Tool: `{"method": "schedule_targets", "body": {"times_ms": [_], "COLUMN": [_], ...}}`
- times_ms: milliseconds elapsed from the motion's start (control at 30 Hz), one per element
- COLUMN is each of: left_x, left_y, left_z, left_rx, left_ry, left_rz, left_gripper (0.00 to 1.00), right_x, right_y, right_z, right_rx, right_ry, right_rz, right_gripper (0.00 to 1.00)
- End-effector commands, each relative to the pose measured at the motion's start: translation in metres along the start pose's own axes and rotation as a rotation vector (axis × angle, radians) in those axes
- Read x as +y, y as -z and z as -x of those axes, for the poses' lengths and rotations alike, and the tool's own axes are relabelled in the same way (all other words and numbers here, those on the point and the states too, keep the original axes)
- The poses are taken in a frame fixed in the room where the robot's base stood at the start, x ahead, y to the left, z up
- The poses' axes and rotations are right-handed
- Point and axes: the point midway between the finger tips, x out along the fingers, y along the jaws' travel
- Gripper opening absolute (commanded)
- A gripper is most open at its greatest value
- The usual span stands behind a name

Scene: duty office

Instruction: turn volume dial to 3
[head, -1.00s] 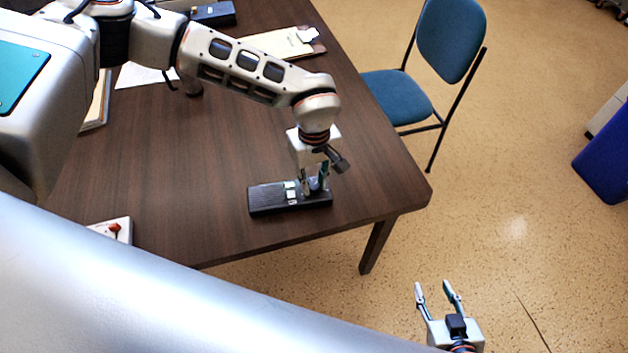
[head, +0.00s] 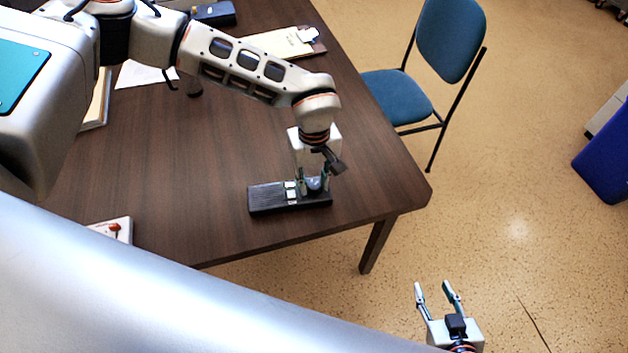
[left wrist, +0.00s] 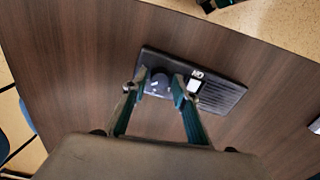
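A dark, flat speaker-like box (head: 268,197) with a ribbed section lies near the table's front edge. Its round dark dial (head: 314,185) sits near its right end; the dial also shows in the left wrist view (left wrist: 158,83). Beside the dial are a white square (left wrist: 194,86) and a small white panel with a mark (left wrist: 197,74) that I cannot read surely. My left gripper (head: 313,186) points down over the dial. In the left wrist view its fingers (left wrist: 156,89) stand on both sides of the dial, with gaps showing. My right gripper (head: 436,290) is open and empty, over the floor.
The wooden table (head: 220,150) is mostly clear around the box. A white item with a red knob (head: 114,228) lies at its front left, and a clipboard (head: 280,42) at the back. A blue chair (head: 398,96) stands at the table's right side.

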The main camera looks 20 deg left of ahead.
Motion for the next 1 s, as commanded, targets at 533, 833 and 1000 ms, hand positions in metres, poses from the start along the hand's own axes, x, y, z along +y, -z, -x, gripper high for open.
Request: {"method": "schedule_targets", "body": {"times_ms": [533,833,1000], "left_x": [0.001,0.0,0.0], "left_y": [0.001,0.001,0.0], "left_z": [0.064,0.111,0.119], "left_rx": [0.003,0.001,0.0], "left_ry": [-0.004,-0.001,0.0], "left_rz": [0.001,0.001,0.0], "left_gripper": [0.28,0.28,0.28], "right_x": [0.0,0.0,0.0], "right_y": [0.001,0.001,0.001], "right_z": [0.0,0.0,0.0], "right_rx": [0.001,0.001,0.001], "right_ry": [0.0,0.0,0.0], "right_rz": [0.0,0.0,0.0], "right_gripper": [0.4,0.4,0.4]}}
